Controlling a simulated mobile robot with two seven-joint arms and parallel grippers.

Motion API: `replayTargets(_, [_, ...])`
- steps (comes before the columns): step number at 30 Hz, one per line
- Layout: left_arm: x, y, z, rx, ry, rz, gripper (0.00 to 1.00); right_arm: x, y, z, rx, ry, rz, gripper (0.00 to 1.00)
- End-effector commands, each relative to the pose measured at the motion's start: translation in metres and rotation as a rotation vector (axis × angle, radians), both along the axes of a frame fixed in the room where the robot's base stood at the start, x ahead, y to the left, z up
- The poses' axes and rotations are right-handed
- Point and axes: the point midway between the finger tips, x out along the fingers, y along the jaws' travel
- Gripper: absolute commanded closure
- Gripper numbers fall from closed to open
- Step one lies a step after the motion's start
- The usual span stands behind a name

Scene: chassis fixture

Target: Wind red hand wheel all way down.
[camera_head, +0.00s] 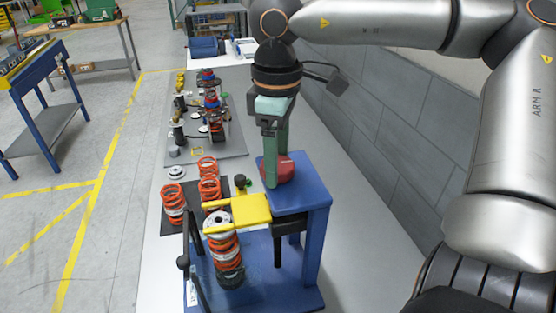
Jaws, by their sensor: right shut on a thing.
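The red hand wheel (284,173) sits on top of the blue stand (312,196) of the spring fixture. My right gripper (273,170) reaches down from above with its green fingers. It is shut on the red hand wheel, and the fingers hide part of the wheel. A yellow clamp arm (250,210) extends left from the stand, at the top of an upright orange coil spring (224,246). The spring stands on the fixture's blue base (265,285). My left gripper is not in view.
Several loose orange springs (173,200) stand on a dark mat behind the fixture. A grey mat (233,140) farther back holds assembled struts and small parts. A grey wall (400,140) runs along the right. A blue workbench (40,85) stands apart at left.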

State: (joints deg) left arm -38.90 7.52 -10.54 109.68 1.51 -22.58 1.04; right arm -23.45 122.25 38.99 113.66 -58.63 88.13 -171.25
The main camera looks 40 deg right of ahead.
Motion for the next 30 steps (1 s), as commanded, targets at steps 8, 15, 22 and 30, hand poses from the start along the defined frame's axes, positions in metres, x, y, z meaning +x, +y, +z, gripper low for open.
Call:
replayTargets(8, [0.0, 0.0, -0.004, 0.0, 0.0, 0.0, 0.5, 0.0, 0.0, -0.001, -0.002, -0.001, -0.209, 0.9])
replayTargets(15, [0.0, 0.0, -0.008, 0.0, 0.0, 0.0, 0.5, 0.0, 0.0, -0.001, -0.001, -0.002, -0.44, 0.9])
replayTargets(22, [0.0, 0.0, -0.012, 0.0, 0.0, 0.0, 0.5, 0.0, 0.0, -0.001, -0.001, -0.002, -0.66, 0.9])
replayTargets(30, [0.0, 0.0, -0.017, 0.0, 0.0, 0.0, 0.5, 0.0, 0.0, 0.0, -0.001, -0.003, -0.92, 0.9])
